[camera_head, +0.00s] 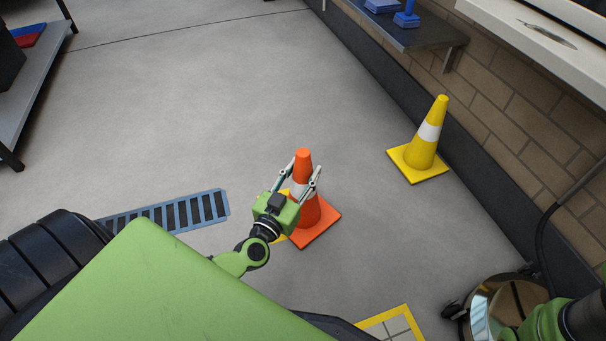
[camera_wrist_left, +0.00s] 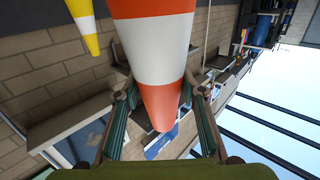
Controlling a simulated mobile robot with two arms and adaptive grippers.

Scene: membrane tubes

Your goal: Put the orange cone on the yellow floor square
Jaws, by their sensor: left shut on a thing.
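The orange cone (camera_head: 303,160) with a white band stands upright near the middle of the head view, on a square orange base (camera_head: 321,230). My left gripper (camera_head: 304,175) is shut on its upper part, one finger on each side. In the left wrist view the cone (camera_wrist_left: 160,105) fills the space between the fingers. Yellow floor marking (camera_head: 281,239) shows beside the cone's base, mostly hidden by the gripper and cone. I cannot tell whether the base touches the floor or how far it overlaps the yellow. My right gripper is not in view.
A yellow cone (camera_head: 425,145) stands to the right near the brick wall. A floor grate (camera_head: 170,212) lies left of my gripper. A yellow-edged grid panel (camera_head: 401,309) lies at the bottom. A shelf (camera_head: 420,36) runs along the wall. Floor beyond the cone is clear.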

